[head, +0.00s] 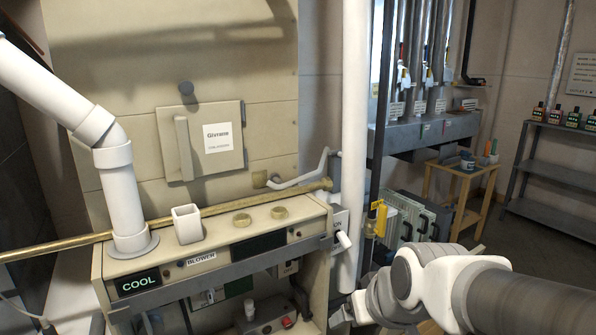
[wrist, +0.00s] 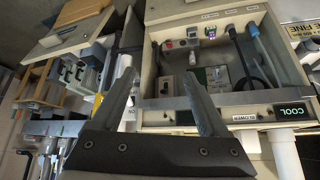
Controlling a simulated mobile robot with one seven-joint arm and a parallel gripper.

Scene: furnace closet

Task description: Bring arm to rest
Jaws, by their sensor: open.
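My arm (head: 430,285) reaches in from the lower right of the head view, with its white and grey links folded near the furnace's right side. My gripper (head: 342,316) is partly visible at the bottom, by the furnace's lower right corner. In the wrist view my gripper (wrist: 157,82) has its two grey fingers spread apart, with nothing between them. The beige furnace cabinet (head: 220,246), with its COOL display (head: 138,282), lies beyond the fingers and appears turned over in the wrist view (wrist: 220,20).
A white vertical pipe (head: 355,130) and yellow-tagged valve (head: 378,218) stand close to my arm. A green-grey case (head: 408,215), wooden stool (head: 462,180) and bottle shelf (head: 550,170) stand farther right. Some floor (head: 520,235) is clear there.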

